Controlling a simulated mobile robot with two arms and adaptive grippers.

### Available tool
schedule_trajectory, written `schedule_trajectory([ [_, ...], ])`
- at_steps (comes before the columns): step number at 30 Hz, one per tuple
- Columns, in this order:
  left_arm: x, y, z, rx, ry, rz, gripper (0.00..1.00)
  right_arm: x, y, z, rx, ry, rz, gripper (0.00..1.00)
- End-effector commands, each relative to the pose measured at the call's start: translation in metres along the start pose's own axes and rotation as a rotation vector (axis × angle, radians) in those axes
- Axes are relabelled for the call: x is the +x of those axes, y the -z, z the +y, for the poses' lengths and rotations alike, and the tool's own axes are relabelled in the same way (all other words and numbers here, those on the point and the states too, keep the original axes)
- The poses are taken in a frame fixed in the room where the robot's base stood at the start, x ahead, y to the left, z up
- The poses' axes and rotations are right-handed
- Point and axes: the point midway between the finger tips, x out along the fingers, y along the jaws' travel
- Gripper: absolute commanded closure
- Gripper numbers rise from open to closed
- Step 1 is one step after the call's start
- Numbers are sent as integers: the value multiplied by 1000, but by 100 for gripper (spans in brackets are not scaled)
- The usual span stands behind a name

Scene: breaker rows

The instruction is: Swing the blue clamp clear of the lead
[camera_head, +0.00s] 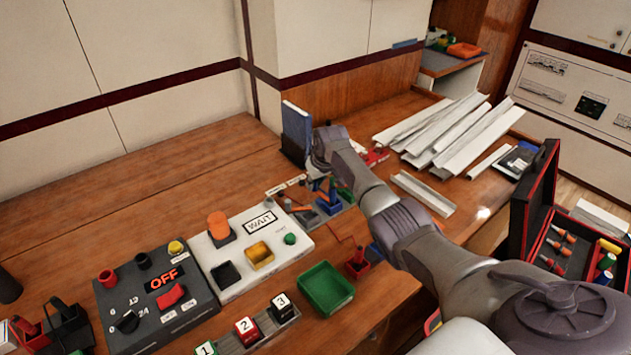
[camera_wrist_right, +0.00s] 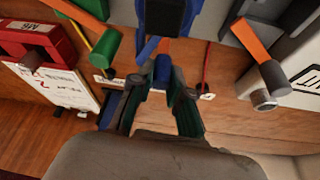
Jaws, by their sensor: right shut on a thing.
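The blue clamp (camera_head: 328,205) stands on a small base right of the white WAIT panel. In the wrist view its blue body (camera_wrist_right: 165,18) is at the top, with a blue end (camera_wrist_right: 162,68) between the fingers. My right gripper (camera_head: 326,184) reaches down over it from above; its dark fingers (camera_wrist_right: 158,95) are shut on that blue part in the wrist view. A thin red lead (camera_wrist_right: 206,65) runs just right of the clamp. Whether the clamp still lies over a lead is hidden. My left gripper is not in view.
A blue binder (camera_head: 297,128) stands behind. The WAIT panel (camera_head: 225,265), a green tray (camera_head: 326,289) and metal channels (camera_head: 445,135) surround it. The bench back left is clear.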

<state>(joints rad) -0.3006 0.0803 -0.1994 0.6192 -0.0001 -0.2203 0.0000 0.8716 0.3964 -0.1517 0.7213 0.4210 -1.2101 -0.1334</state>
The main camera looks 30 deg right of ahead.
Motion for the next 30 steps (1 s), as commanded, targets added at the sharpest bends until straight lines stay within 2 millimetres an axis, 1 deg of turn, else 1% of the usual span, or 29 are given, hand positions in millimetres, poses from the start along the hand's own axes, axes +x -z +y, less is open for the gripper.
schedule_trajectory([
  [5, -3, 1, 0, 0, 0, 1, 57, -1, -2, -4, -123, 51, -1, 100],
  [11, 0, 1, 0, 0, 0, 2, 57, -2, -5, -10, -295, 123, 0, 100],
  [21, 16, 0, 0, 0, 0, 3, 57, -3, -12, -19, -584, 242, 1, 100],
  [30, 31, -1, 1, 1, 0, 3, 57, -6, -18, -22, -774, 319, 1, 100],
])
